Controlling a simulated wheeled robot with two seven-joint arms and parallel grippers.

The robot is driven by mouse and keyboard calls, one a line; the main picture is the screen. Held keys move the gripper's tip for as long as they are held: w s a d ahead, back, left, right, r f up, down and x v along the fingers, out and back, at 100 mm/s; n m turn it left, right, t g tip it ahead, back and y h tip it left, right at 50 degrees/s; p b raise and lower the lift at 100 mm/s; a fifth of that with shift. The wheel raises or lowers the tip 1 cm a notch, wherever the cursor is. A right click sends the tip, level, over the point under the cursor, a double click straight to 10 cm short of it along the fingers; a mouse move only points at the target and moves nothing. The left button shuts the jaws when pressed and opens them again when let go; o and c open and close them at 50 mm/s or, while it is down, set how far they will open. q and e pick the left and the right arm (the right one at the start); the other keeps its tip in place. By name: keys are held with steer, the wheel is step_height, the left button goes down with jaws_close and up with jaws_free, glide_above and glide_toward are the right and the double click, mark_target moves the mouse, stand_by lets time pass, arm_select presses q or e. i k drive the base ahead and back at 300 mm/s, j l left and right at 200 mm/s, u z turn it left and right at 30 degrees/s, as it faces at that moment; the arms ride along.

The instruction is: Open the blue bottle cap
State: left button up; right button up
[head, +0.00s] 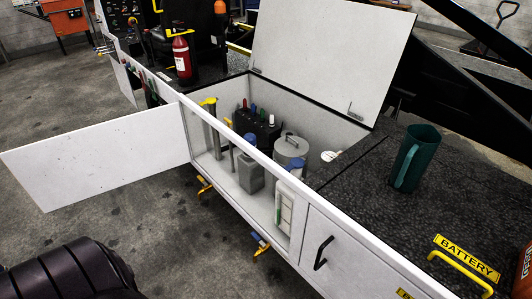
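Inside the open white compartment (225,183) stands a grey jug (250,174) with a small blue cap (251,137) on its top. The cap appears seated on the jug. A second blue top (295,164) shows farther right, partly cut by the white frame bar. A white bottle with a label (284,208) stands below it, behind the bar; I cannot tell whether that blue top belongs to it. Neither of my grippers is in view.
The lid (320,60) is raised and the side door (100,160) hangs open. A grey round can (290,149) and a black battery-like box (258,132) crowd the compartment. A green jug (415,160) stands on the black deck. A red extinguisher (182,58) stands at the back left.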

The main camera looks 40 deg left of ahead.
mark_target(298, 163)
steer(key=u, duration=0.95)
